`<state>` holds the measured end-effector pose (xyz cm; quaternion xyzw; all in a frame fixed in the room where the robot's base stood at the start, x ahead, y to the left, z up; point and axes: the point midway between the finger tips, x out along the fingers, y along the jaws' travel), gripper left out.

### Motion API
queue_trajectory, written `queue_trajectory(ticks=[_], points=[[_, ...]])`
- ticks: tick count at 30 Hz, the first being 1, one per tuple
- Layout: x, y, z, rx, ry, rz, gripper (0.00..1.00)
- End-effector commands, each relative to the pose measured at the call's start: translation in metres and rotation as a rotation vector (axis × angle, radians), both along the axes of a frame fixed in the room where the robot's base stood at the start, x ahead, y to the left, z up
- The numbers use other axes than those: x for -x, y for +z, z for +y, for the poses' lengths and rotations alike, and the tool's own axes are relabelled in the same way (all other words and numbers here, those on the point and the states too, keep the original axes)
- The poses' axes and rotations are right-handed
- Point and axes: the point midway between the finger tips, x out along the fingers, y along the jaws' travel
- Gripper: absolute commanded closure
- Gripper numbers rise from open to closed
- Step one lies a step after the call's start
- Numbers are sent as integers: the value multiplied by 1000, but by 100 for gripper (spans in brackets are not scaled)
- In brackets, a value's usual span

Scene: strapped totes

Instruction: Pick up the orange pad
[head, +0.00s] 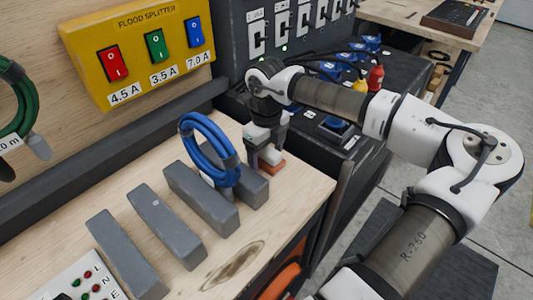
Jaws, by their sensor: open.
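The orange pad (275,168) lies on the wooden bench top near its right end, just right of the grey blocks. Only a small part of it shows below my gripper. The jaws are open. I cannot tell whether the fingertips touch the pad or stand on both sides of it.
Grey blocks (200,199) stand in a row on the bench (238,250), a blue cable coil (211,150) among them close left of my gripper. A dark switch cabinet (240,50) and yellow switch panel (140,45) stand behind. The bench front is clear.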

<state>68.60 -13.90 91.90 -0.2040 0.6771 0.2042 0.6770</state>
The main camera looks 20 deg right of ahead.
Motion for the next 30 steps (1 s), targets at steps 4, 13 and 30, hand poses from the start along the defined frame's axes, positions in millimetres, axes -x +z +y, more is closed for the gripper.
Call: queue_trajectory(ticks=[4,13,30], points=[[0,-1,0,0,0,0,24],[0,-1,0,0,0,0,52],[-1,7,-1,1,-1,-2,73]])
